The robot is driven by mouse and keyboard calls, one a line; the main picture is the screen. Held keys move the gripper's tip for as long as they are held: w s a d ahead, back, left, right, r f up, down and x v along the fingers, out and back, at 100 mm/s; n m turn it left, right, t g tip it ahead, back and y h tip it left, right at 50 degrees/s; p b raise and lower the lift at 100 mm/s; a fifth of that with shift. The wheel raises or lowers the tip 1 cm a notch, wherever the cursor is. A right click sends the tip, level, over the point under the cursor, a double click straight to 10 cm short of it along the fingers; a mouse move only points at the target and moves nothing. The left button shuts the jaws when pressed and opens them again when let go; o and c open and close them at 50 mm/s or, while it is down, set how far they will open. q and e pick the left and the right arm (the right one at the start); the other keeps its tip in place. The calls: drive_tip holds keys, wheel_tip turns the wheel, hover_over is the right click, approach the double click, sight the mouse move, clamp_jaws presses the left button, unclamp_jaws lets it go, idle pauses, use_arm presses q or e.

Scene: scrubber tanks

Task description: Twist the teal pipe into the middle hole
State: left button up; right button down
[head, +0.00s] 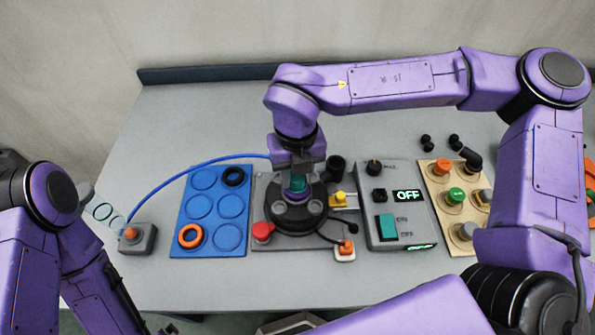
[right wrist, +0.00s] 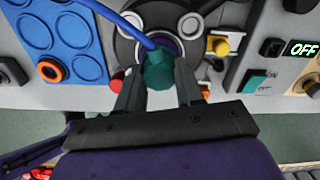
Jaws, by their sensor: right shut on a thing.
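The teal pipe (head: 297,184) is upright above the middle of a round black tank top (head: 270,214); it also shows in the right wrist view (right wrist: 160,72). My right gripper (head: 297,168) is shut on the pipe, with one finger on each side of it in the right wrist view (right wrist: 160,92). The pipe's lower end is at the middle hole (right wrist: 172,42), whose rim shows partly around it. I cannot tell how deep it sits. A blue hose (head: 205,163) runs to the pipe's upper part.
A blue tray (head: 213,238) with round recesses lies left of the tank top. A red knob (head: 262,231) and yellow valve (head: 338,200) flank the tank. A grey control box (head: 395,232) reads OFF. A wooden button board (head: 455,235) stands further right. The back table is clear.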

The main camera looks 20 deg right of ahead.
drive_tip(key=shift+f, duration=0.25)
idle(0.3)
unclamp_jaws()
idle(0.5)
drive_tip(key=shift+r, duration=0.1)
wheel_tip(320, 180, up, 7)
drive_tip(key=p, duration=0.7)
idle(0.5)
idle(0.3)
